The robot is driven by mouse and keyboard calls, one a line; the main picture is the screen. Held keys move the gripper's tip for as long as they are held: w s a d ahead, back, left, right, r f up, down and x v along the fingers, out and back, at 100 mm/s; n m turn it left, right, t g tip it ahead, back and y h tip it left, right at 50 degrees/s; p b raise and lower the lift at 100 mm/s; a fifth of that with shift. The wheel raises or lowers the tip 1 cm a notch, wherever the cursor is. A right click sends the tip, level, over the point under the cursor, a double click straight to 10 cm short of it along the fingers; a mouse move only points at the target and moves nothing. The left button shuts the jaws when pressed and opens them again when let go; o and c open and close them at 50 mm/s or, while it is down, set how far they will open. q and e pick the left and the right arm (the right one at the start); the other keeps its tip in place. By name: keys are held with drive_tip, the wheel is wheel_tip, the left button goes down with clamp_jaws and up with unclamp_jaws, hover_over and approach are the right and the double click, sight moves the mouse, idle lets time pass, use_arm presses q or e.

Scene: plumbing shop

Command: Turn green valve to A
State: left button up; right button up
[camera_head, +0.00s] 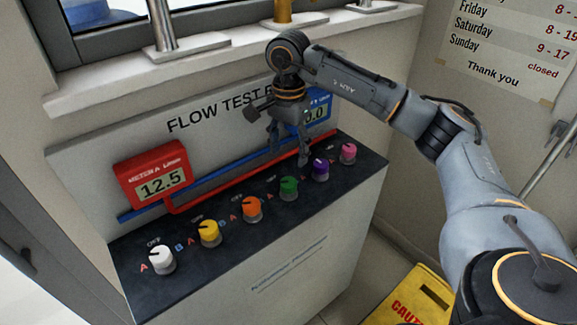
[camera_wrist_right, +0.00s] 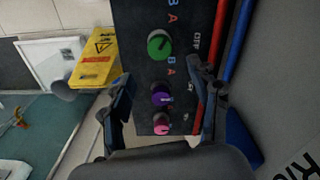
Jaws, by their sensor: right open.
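The green valve (camera_head: 288,189) is a round knob in the row on the dark panel top. It also shows in the right wrist view (camera_wrist_right: 159,45), above the space between the fingers, with a dark pointer mark whose exact setting I cannot tell. My right gripper (camera_head: 289,154) is open and empty above and behind the knobs, apart from the green valve. In the right wrist view its two fingers (camera_wrist_right: 163,92) frame the purple knob (camera_wrist_right: 161,95). Letters A and B and the word OFF are printed around the knobs. My left gripper is not in view.
White (camera_head: 162,261), yellow (camera_head: 209,234) and orange (camera_head: 252,209) knobs stand left of the green one; purple and pink (camera_head: 348,153) stand right. A red meter (camera_head: 152,174) reads 12.5. A blue meter (camera_head: 318,108) is partly hidden by my gripper. A yellow caution sign (camera_head: 412,300) stands below.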

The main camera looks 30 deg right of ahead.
drive_tip(key=shift+r, duration=1.6)
